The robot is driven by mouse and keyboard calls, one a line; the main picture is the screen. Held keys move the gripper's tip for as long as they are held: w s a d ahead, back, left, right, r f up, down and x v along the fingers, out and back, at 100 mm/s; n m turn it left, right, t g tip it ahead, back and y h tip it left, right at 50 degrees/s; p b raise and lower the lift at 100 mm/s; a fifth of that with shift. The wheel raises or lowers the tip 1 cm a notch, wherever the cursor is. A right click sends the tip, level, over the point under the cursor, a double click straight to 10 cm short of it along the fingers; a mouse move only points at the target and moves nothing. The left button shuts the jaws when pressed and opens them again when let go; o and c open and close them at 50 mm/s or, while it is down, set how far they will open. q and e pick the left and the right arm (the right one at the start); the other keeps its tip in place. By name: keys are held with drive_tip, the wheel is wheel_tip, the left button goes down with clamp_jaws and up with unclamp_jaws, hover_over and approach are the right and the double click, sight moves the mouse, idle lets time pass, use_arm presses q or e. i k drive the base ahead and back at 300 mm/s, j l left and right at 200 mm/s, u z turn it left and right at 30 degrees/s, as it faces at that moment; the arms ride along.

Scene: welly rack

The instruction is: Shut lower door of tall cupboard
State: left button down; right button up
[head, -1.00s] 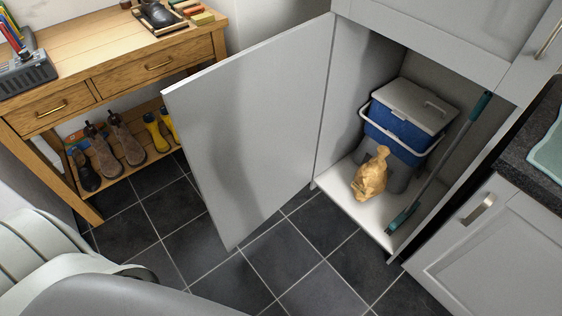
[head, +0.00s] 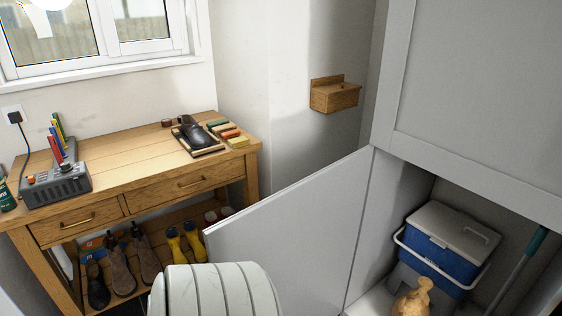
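The tall cupboard (head: 470,95) stands at the right in the head view. Its lower door (head: 290,245) is swung wide open to the left, its hinge edge against the cupboard's left side. The door's lower part is out of the picture. A pale ribbed arm part of mine rises at the bottom centre, in front of the door's free edge. Neither gripper shows, so I cannot see what either one holds.
Inside the cupboard are a blue and grey cool box (head: 445,248), a tan bag (head: 411,300) and a green-topped pole (head: 522,262). A wooden bench (head: 110,160) with boots on its lower shelf stands at the left. A wooden wall box (head: 335,95) hangs behind the door.

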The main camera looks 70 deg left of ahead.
sight(304, 234)
drive_tip(key=k+j, duration=0.1)
drive_tip(key=j, duration=0.25)
drive_tip(key=k+j, duration=0.15)
drive_tip(key=j, duration=0.25)
drive_tip(key=k+j, duration=0.1)
drive_tip(key=j, duration=0.25)
drive_tip(key=k+j, duration=0.1)
drive_tip(key=j, duration=0.25)
drive_tip(key=k+j, duration=0.15)
drive_tip(key=j, duration=0.25)
drive_tip(key=k+j, duration=0.1)
drive_tip(key=j, duration=0.25)
drive_tip(key=k+j, duration=0.1)
drive_tip(key=j, duration=0.25)
